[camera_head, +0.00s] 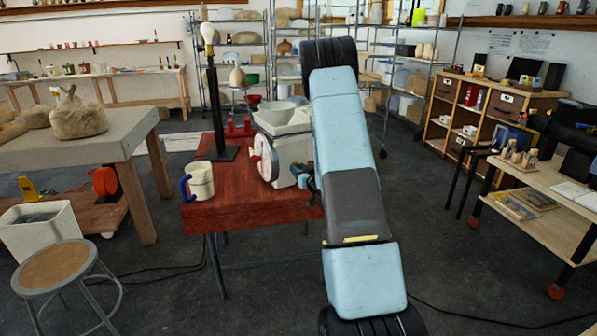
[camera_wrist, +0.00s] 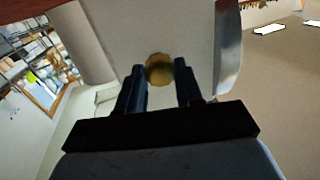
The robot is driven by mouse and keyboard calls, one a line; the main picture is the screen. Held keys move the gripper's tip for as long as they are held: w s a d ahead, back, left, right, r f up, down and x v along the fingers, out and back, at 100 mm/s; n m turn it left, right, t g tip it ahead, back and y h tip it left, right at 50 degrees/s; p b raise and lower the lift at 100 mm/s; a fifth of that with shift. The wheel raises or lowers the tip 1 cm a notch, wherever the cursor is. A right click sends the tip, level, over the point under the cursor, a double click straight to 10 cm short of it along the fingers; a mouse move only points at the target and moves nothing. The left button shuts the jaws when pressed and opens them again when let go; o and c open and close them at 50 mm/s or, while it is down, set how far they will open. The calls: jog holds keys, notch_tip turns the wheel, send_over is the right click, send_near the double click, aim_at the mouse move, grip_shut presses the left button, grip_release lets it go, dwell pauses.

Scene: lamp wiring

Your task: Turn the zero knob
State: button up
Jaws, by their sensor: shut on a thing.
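The white scale (camera_head: 287,158) with a pan on top and a round dial stands on the red table (camera_head: 225,208). In the wrist view, its pale body (camera_wrist: 185,30) fills the upper middle. The brass-coloured round zero knob (camera_wrist: 160,70) sits on that body, between the two dark fingers of my gripper (camera_wrist: 160,84). My gripper is shut on the knob. In the head view, my gripper (camera_head: 307,176) is at the scale's right side, partly behind my arm, and the knob is hidden there.
A white mug (camera_head: 200,181) with a blue handle stands at the table's left front. A black lamp stand (camera_head: 215,100) with a bulb rises behind it. A stool (camera_head: 55,266) and a grey workbench (camera_head: 95,140) are at left. A wooden side table (camera_head: 545,215) is at right.

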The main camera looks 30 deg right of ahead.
jog(key=n, duration=0.8)
jog(key=shift+a+n, duration=0.25)
jog(key=shift+n, duration=0.15)
jog(key=n, duration=0.4)
jog(key=shift+f, duration=0.1)
jog(key=shift+a+f+n+h, duration=0.15)
jog(key=shift+n+h, duration=0.25)
jog(key=shift+n, duration=1.5)
jog(key=o, duration=0.8)
jog(key=shift+c, duration=0.2)
jog(key=shift+o, duration=1.4)
jog(key=shift+d, duration=0.2)
jog(key=s, duration=1.3)
jog(key=shift+s+a+r, duration=0.15)
jog(key=shift+s+r, duration=0.1)
jog(key=shift+s, duration=0.15)
